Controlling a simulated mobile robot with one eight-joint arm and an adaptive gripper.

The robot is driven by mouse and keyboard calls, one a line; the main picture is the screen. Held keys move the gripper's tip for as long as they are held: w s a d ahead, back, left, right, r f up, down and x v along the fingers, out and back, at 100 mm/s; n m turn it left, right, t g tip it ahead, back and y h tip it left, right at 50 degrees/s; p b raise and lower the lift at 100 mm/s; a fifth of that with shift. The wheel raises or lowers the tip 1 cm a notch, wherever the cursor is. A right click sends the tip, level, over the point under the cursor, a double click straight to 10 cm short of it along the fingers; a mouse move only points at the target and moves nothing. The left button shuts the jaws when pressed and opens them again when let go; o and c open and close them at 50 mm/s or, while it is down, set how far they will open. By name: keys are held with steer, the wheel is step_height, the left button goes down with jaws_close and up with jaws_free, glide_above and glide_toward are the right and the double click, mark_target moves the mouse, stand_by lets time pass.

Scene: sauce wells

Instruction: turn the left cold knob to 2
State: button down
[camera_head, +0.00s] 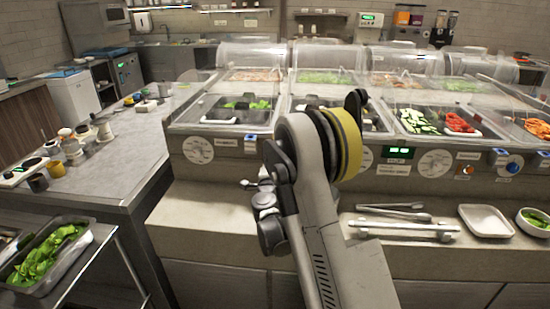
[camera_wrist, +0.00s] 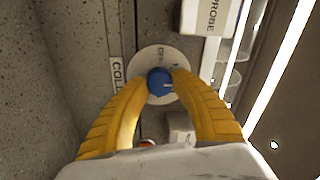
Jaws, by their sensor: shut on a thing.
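The blue cold knob (camera_wrist: 159,82) sits on a round white dial plate (camera_wrist: 148,60) in the wrist view, beside a partly covered label (camera_wrist: 118,82) reading "COL". My gripper (camera_wrist: 159,88) has its two curved yellow fingers closed around the knob, one on each side. A pale mark shows on the knob's right side. The dial's numbers are too small or covered to read, so I cannot tell the setting. In the head view my arm covers the part of the counter front where the gripper is, and neither gripper nor held knob shows.
A white box marked "PROBE" (camera_wrist: 208,15) sits close to the knob. A round gauge (camera_head: 198,150) is on the panel's left. Another blue knob (camera_head: 513,163) is far right. Tongs (camera_head: 395,212) and a white tray (camera_head: 486,220) lie on the ledge. Clear covers (camera_head: 330,57) stand above the wells.

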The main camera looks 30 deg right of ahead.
stand_by(0.4)
steer(key=c, duration=1)
jaws_free()
steer(key=shift+d, duration=0.1)
steer(key=v, duration=0.7)
steer(key=shift+s, duration=0.2)
